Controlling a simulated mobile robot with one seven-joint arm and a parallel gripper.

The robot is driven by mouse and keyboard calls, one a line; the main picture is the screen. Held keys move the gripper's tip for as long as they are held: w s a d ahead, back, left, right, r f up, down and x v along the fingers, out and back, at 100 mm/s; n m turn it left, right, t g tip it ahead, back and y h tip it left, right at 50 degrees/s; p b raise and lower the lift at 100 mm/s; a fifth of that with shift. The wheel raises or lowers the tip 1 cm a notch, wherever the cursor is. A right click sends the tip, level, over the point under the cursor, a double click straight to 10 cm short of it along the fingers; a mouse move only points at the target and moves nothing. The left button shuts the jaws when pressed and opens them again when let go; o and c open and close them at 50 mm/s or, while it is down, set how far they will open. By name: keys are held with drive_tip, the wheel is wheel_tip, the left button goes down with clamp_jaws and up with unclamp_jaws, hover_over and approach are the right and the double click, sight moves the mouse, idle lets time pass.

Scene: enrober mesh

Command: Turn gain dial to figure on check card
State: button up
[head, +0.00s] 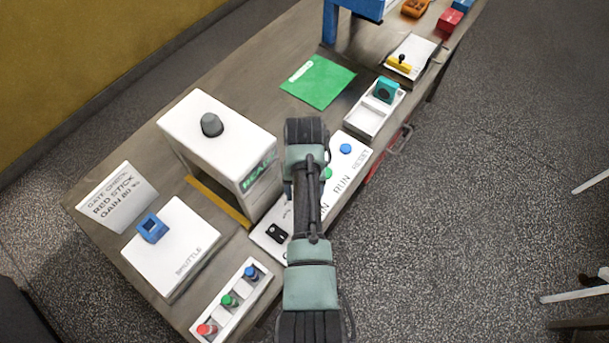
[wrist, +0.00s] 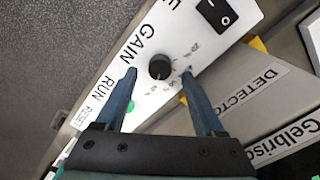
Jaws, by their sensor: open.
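The gain dial (wrist: 159,67) is a round black knob on a white panel, with GAIN printed beside it and small figures around it, too small to read surely. Which figure it points to is not clear. My gripper (wrist: 160,72) is open in the wrist view, one blue finger on each side of the dial, with gaps between fingers and knob. In the head view my arm hides the dial and the fingers. The check card (head: 119,197) stands tilted at the table's left end. It reads GATE CHECK, RED STICK and GAIN, with a figure that looks like 80.
The panel also has a black rocker switch (wrist: 216,12), a green button (wrist: 130,107) and a blue button (head: 345,148). The white detector housing (head: 215,140) stands close behind it. A shuttle plate (head: 185,250) and stick holder (head: 222,318) lie to the left.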

wheel_tip(320, 180, up, 11)
drive_tip(key=b, duration=0.1)
drive_tip(key=shift+w, duration=0.1)
idle(0.6)
